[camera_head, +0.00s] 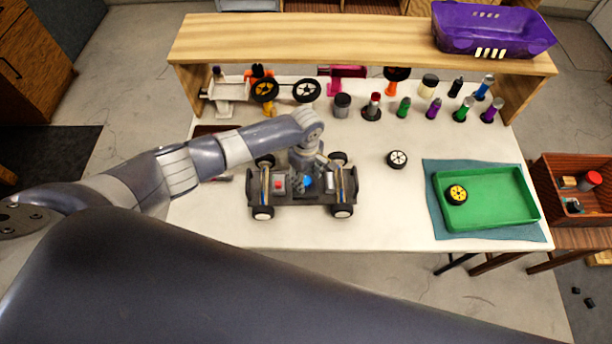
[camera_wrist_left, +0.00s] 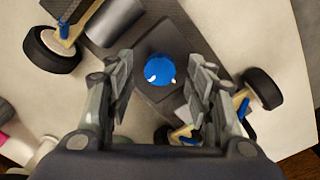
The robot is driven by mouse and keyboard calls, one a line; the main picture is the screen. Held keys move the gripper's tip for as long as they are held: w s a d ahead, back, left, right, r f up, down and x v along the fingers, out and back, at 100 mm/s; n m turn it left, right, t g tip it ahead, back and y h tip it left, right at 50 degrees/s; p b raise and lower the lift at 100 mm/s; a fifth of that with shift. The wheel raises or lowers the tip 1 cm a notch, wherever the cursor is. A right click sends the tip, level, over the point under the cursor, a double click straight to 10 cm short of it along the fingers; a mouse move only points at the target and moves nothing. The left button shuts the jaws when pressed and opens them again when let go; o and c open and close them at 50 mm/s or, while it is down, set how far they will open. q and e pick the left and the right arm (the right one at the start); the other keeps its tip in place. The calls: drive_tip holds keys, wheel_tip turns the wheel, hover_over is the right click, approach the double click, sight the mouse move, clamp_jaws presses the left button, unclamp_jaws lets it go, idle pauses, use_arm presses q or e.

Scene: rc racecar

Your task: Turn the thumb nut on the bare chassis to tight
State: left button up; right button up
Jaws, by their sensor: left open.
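The bare chassis (camera_head: 318,196) is a dark plate with four wheels on the white table. The blue thumb nut (camera_head: 308,183) sits near the middle of the chassis; in the left wrist view the round blue nut (camera_wrist_left: 161,68) shows from above with small white marks. My left gripper (camera_head: 310,170) reaches over the chassis from behind. In the left wrist view its fingers (camera_wrist_left: 161,72) are open, one on each side of the nut, with a gap on both sides. My right gripper is not in view.
A loose white-hubbed wheel (camera_head: 397,159) lies to the right. A green tray (camera_head: 500,213) holds a yellow-hubbed wheel (camera_head: 456,194). Several bottles stand beneath the wooden shelf (camera_head: 330,38).

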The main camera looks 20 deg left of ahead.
use_arm(q)
drive_tip(key=shift+f, duration=0.6)
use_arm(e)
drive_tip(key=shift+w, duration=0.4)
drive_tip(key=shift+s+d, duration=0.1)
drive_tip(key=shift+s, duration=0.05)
use_arm(q)
drive_tip(key=shift+c, duration=0.6)
drive_tip(key=c, duration=0.9)
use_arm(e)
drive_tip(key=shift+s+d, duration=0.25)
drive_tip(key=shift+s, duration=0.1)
use_arm(q)
drive_tip(key=shift+c, duration=0.2)
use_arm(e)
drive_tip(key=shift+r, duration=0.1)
